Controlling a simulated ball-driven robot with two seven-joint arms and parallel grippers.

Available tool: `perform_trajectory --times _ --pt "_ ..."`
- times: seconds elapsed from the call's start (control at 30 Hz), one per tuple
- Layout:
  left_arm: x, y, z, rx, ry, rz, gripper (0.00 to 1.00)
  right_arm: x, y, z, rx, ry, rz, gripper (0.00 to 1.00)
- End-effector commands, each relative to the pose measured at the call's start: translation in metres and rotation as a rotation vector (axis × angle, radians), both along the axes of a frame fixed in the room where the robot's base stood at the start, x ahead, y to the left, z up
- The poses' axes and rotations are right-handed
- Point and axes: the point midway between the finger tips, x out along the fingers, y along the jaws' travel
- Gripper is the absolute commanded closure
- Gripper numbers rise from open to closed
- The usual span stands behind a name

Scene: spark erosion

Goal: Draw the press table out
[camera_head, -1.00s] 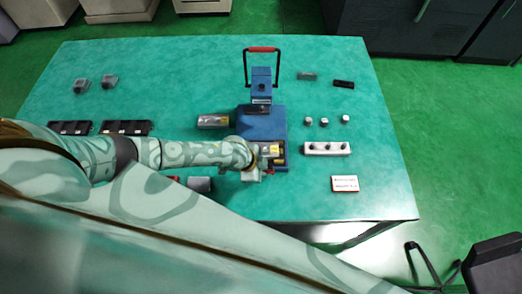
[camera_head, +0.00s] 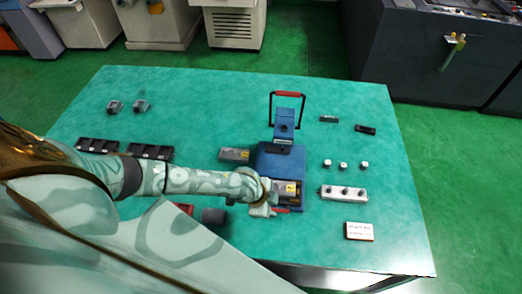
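A blue press (camera_head: 280,158) stands upright near the middle of the teal table, with a red-gripped lever (camera_head: 287,94) at its top. The press table, a silvery plate with a yellow label (camera_head: 287,188), shows at the press's lower front. My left arm comes in from the left, and my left gripper (camera_head: 265,207) is at the front left corner of the press table, close to a small red part (camera_head: 281,211). The gripper is small and partly hidden by its own wrist, so I cannot tell whether its fingers are open or touching. My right gripper is not in view.
Black trays (camera_head: 150,152) lie left. The table's right side has free room.

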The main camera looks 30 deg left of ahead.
Motion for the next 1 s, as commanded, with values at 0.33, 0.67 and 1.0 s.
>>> perform_trajectory --times 0.33,0.67,1.0 --pt "-0.03 0.024 0.083 0.001 -0.001 -0.002 0.66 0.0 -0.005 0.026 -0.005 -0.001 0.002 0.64" --pt "-0.039 0.031 0.106 0.0 0.0 0.001 0.66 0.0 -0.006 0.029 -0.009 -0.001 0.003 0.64" --pt "-0.039 0.03 0.106 0.0 0.0 0.001 0.66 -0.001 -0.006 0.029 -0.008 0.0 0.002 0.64"
